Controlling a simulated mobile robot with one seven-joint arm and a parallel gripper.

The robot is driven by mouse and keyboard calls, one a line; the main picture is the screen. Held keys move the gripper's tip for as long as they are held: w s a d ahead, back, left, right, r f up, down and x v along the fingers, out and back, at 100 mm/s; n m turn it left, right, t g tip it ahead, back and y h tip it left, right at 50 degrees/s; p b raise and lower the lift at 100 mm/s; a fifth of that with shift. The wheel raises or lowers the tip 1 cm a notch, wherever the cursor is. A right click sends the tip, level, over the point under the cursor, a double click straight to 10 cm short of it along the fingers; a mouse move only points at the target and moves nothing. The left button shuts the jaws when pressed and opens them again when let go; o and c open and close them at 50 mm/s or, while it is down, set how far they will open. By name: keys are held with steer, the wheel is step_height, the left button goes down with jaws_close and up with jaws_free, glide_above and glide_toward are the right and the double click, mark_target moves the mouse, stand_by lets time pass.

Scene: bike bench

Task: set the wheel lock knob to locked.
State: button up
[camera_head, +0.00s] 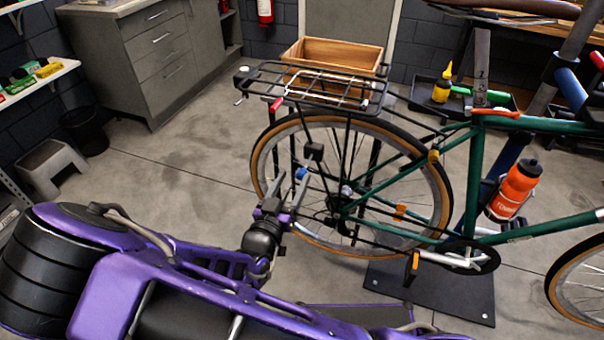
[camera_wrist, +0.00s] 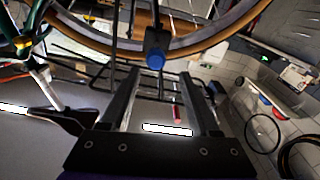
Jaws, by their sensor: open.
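The rear wheel (camera_head: 440,185) of the green bicycle stands upright in front of me; its tyre and rim (camera_wrist: 110,45) cross the top of the wrist view. A small blue knob (camera_head: 301,173) sits beside the wheel near a dark block (camera_head: 315,151); I take it for the wheel lock knob, but no lock marking is readable. In the wrist view the blue knob (camera_wrist: 155,61) is on a dark mount, between the finger lines and just beyond the tips. My gripper (camera_head: 291,187) is open, its fingers pointing at the knob, with nothing between them. Contact is not visible.
The pedal and crank (camera_head: 450,258) are to the right. A wooden crate (camera_head: 340,55) and grey cabinet (camera_head: 160,50) stand behind.

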steer(key=p+v, duration=0.1)
steer(key=v, duration=1.4)
steer(key=shift+a+r, duration=0.3)
steer(key=shift+r, duration=0.1)
stand_by(0.4)
steer(key=shift+s, duration=0.15)
stand_by(0.4)
steer(key=v, duration=1.7)
steer(key=shift+s, duration=0.2)
steer(key=shift+f, duration=0.1)
